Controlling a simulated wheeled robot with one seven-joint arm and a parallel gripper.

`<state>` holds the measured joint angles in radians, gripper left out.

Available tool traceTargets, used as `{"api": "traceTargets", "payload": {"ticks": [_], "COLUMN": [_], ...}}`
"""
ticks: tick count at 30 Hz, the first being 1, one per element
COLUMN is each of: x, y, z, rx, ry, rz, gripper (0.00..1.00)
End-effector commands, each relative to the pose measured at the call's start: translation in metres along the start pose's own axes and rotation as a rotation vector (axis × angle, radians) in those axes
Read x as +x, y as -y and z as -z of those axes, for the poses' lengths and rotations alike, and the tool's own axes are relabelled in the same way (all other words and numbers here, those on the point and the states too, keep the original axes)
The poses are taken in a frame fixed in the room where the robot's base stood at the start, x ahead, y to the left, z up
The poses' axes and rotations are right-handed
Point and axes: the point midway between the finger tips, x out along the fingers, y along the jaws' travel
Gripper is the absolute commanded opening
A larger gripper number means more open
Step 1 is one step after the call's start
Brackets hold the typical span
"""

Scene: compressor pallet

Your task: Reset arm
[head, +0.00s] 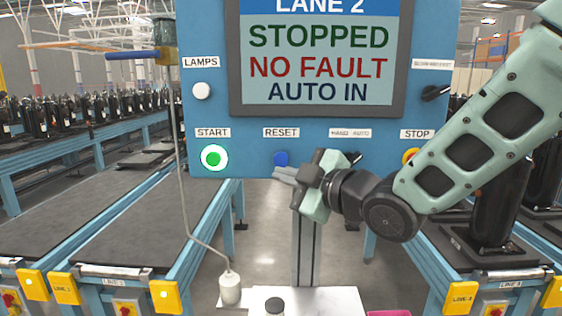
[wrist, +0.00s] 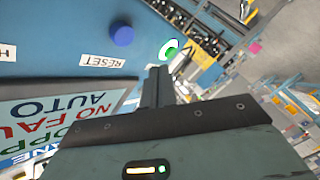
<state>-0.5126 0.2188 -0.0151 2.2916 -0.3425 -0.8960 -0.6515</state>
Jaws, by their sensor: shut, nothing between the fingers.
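My gripper (head: 284,174) is shut and empty in front of the lower middle of the blue control panel (head: 330,165). In the head view its fingertips are just below the blue RESET button (head: 281,158); whether they touch the panel cannot be told. In the wrist view my gripper (wrist: 159,70) shows its closed fingers, with the blue button (wrist: 122,36) up and left of the tips, apart in the picture. The green START button (head: 214,158) is lit; its ring also shows in the wrist view (wrist: 170,48). The screen (head: 318,60) reads LANE 2, STOPPED, NO FAULT, AUTO IN.
Conveyor lanes (head: 125,222) flank the panel.

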Motion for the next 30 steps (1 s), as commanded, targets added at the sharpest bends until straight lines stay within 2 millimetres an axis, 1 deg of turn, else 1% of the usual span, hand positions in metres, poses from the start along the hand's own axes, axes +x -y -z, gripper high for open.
{"api": "traceTargets", "payload": {"ticks": [3, 5, 8, 11, 12, 14, 15, 17, 18, 20, 21, 23, 24, 27, 30], "x": [0.000, -0.002, -0.011, -0.030, -0.041, -0.060, -0.075, -0.100, -0.118, -0.147, -0.166, -0.194, -0.211, -0.246, -0.268], "y": [0.000, 0.006, 0.025, 0.058, 0.074, 0.098, 0.114, 0.138, 0.154, 0.176, 0.189, 0.207, 0.216, 0.233, 0.242], "z": [0.000, -0.004, -0.017, -0.036, -0.044, -0.054, -0.061, -0.068, -0.072, -0.076, -0.078, -0.079, -0.078, -0.076, -0.073], "rx": [0.001, 0.021, 0.094, 0.215, 0.269, 0.352, 0.404, 0.480, 0.528, 0.594, 0.633, 0.682, 0.709, 0.757, 0.784], "ry": [0.001, 0.025, 0.117, 0.270, 0.342, 0.458, 0.535, 0.655, 0.737, 0.859, 0.940, 1.053, 1.122, 1.263, 1.351], "rz": [0.001, 0.016, 0.072, 0.162, 0.202, 0.262, 0.299, 0.355, 0.390, 0.438, 0.468, 0.506, 0.527, 0.565, 0.586], "gripper": [0.00, 0.00, 0.00, 0.00, 0.00, 0.00, 0.00, 0.00, 0.00, 0.00, 0.00, 0.00, 0.00, 0.00, 0.00]}}
